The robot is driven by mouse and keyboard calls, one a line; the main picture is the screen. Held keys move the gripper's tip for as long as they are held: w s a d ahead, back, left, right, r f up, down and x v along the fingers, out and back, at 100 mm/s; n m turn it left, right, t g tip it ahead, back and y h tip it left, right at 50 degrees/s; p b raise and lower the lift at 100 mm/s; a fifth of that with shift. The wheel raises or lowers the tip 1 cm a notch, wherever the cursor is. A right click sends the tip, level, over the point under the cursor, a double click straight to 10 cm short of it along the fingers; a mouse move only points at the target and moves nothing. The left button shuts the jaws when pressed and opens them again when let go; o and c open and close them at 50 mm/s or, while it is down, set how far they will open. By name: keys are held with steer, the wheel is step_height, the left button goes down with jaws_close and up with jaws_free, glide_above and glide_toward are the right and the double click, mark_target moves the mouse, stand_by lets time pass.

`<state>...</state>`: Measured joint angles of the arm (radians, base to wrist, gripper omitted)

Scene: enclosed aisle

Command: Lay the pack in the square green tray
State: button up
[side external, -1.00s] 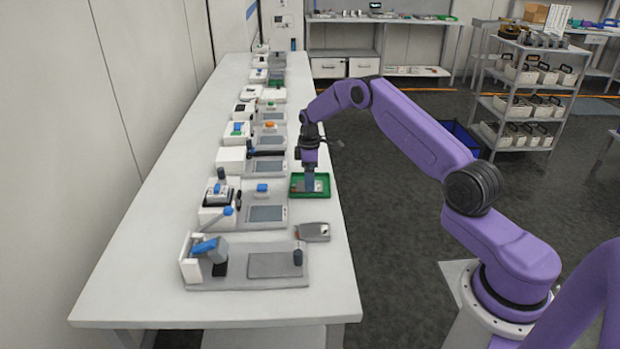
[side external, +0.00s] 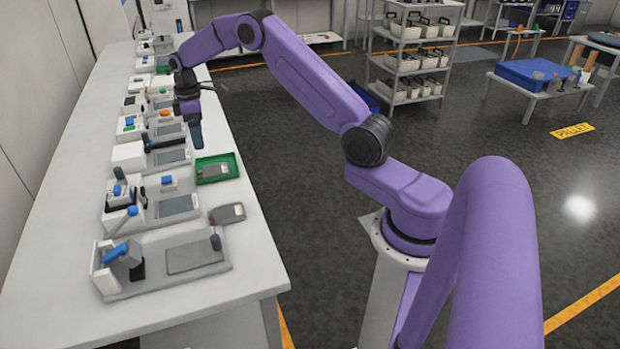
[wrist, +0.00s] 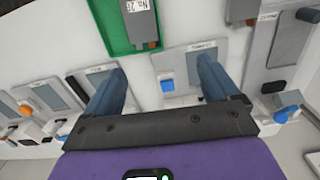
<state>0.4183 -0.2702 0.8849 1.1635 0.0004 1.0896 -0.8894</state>
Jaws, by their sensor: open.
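The square green tray (side external: 233,166) sits near the right edge of the white table, and part of it shows at the top of the wrist view (wrist: 113,36). A grey pack (side external: 213,171) with a brownish end lies flat inside it; in the wrist view the pack (wrist: 143,24) carries a white label. My gripper (side external: 197,146) is raised above the table, past the tray on its far side. In the wrist view my gripper (wrist: 160,76) has its two blue fingers wide apart with nothing held between them.
A similar grey pack (side external: 227,213) lies on the bare table nearer the camera, outside the tray. Grey fixture plates and white devices (side external: 118,215) line the table's left and middle. A strip of table around the tray is free. A shelf rack (side external: 410,55) stands behind.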

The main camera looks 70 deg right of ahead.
steer(key=s+a+r+n, duration=0.1)
steer(key=s+a+r, duration=0.4)
steer(key=s+a, duration=0.5)
steer(key=s+a+r+n, duration=0.1)
steer(key=s+a+r, duration=0.3)
steer(key=s+a, duration=0.6)
steer(key=s+d+n, duration=0.2)
steer(key=s, duration=2.2)
steer(key=shift+s+f, duration=0.25)
steer(key=shift+s, duration=0.15)
